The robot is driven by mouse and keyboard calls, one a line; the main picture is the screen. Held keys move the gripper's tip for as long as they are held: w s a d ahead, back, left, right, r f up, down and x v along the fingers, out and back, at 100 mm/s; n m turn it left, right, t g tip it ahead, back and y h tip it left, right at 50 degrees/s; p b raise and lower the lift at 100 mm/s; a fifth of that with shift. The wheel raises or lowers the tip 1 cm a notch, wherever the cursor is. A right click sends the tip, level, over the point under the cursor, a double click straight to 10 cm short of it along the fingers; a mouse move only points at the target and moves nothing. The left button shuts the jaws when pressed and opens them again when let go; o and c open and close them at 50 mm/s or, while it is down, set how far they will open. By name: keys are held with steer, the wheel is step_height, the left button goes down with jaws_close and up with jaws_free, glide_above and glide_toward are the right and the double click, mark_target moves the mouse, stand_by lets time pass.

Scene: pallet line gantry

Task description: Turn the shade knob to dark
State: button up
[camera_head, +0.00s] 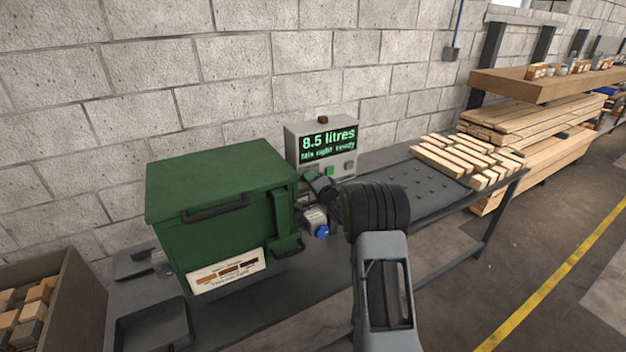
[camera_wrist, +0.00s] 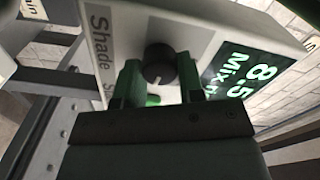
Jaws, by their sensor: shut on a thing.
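The shade knob (camera_wrist: 158,62) is a round, dark knob on the pale panel of the control box (camera_head: 353,155). It shows in the wrist view beside the printed word "Shade". My gripper (camera_wrist: 160,74) has one finger on each side of the knob and is shut on it. A small pale mark shows near the knob's lower edge, but I cannot tell which setting it points to. In the head view my gripper (camera_head: 318,186) is at the panel's lower left, and the knob is hidden there. The display (camera_head: 328,142) reads "8.5 litres" with a smaller line below.
A green machine (camera_head: 220,190) with a handle stands left of the box, carrying a label (camera_head: 226,270) with orange to dark brown swatches. Timber pieces (camera_head: 468,160) lie on the bench at right. A block wall stands behind.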

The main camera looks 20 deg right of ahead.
steer(key=shift+m+p, duration=0.45)
steer(key=shift+m, duration=1.55)
steer(key=o, duration=0.9)
steer(key=s+b, duration=0.1)
steer(key=s, duration=0.3)
steer(key=s+d, duration=0.1)
steer(key=s, duration=0.4)
steer(key=s+b, duration=0.1)
steer(key=s, duration=0.3)
steer(key=shift+s+d+b, duration=0.25)
steer(key=shift+s+b, duration=0.1)
steer(key=shift+s, duration=0.05)
